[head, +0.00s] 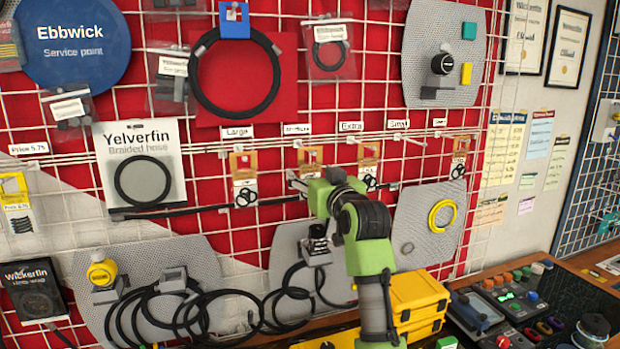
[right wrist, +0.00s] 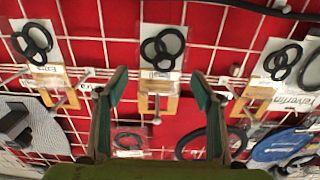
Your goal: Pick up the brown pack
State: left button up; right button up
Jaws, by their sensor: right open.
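Several brown packs, each with a white card and black rings, hang in a row on hooks on the red wall grid. One brown pack (head: 310,158) hangs right behind my right gripper (head: 306,183), which hides its lower part in the head view. In the right wrist view, which is upside down, this brown pack (right wrist: 158,84) is centred between the spread fingers of my right gripper (right wrist: 157,97). The fingers are open, one on each side, with a gap to the pack. My left gripper is not in view.
Neighbouring brown packs hang left (head: 243,163) and right (head: 369,152), with another farther right (head: 459,146). A Yelverfin hose card (head: 140,165) hangs left. Black hoses (head: 205,310) droop below. A yellow case (head: 415,297) stands below the wall at right.

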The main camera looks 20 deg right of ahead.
jog(key=c, duration=1)
jog(key=shift+r, duration=0.1)
jog(key=shift+r+b, duration=0.45)
jog(key=shift+b, duration=0.1)
jog(key=shift+s+r+b, duration=0.15)
jog(key=shift+s+b, duration=0.1)
jog(key=shift+b, duration=0.05)
jog(key=s+b, duration=0.2)
jog(key=s, duration=0.4)
jog(key=s+b, duration=0.2)
jog(key=s, duration=0.3)
jog(key=s+b, duration=0.1)
jog(key=s, duration=0.5)
jog(key=shift+s+d+r+b, duration=0.1)
jog(key=shift+s+d+b, duration=0.2)
jog(key=shift+b, duration=0.1)
